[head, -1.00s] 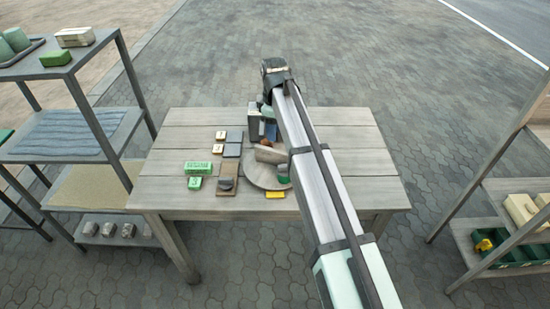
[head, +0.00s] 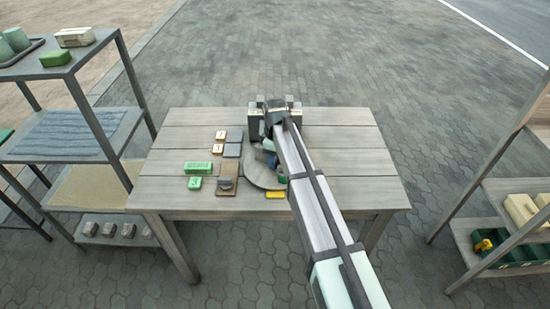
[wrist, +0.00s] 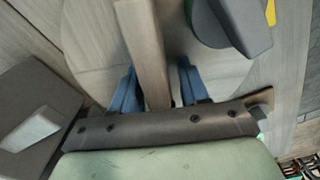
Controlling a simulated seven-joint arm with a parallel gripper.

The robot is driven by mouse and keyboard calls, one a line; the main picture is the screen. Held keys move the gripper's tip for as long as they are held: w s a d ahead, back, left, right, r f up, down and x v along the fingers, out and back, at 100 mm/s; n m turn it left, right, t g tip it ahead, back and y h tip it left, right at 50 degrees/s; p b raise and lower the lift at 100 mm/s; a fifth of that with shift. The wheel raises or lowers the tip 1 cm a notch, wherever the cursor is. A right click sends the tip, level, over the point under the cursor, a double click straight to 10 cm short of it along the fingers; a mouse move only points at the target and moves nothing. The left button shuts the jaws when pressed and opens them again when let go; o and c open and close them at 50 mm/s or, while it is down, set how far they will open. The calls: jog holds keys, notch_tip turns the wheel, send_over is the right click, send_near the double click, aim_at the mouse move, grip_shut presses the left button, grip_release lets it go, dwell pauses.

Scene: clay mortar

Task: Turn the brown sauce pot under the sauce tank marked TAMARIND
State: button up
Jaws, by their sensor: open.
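A round grey disc (head: 256,178) lies on the table, mostly under my arm; it also shows in the wrist view (wrist: 90,50). A grey-brown bar (wrist: 140,40) lies across the disc. My gripper (wrist: 158,70) is over it, its blue fingers apart on either side of the bar, with gaps visible; I cannot tell whether they touch it. In the head view my gripper (head: 269,152) is over the disc's back part. Dark and pale upright blocks (head: 255,122) stand at the table's back; no TAMARIND marking is readable. No brown sauce pot can be made out now; my arm hides that area.
A dark grey and green piece (wrist: 235,25) sits close to the right finger. Left of the disc lie green blocks (head: 198,167), small tiles and a brown board (head: 227,186). A yellow block (head: 275,195) lies in front. The table's right side (head: 360,165) is clear.

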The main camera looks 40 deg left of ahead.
grip_shut()
dwell(0.5)
